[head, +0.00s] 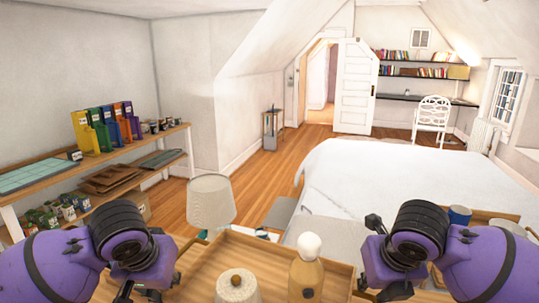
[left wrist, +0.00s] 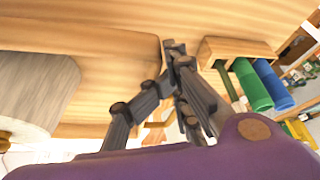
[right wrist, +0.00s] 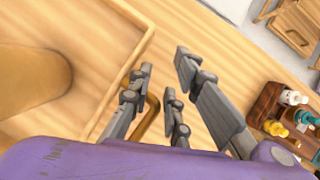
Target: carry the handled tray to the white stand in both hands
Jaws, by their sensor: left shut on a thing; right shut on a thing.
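The wooden handled tray (head: 240,247) is at the bottom middle of the head view, between my grippers. On it stand a brown bottle with a white top (head: 307,270) and a pale round jar with a wooden knob (head: 238,287). My left gripper (head: 138,289) is shut on the tray's left handle, which its fingers partly hide in the left wrist view (left wrist: 155,132). My right gripper (head: 372,289) is shut on the right handle, a wooden loop (right wrist: 152,118). Whether the tray touches the wooden surface below, I cannot tell. I cannot single out the white stand.
A lampshade (head: 210,202) stands just beyond the tray's left corner. A white bed (head: 390,185) fills the right. A loaded shelf (head: 120,155) runs along the left wall. A small grey stand (head: 270,130) is farther back. Wooden floor (head: 250,175) lies open between.

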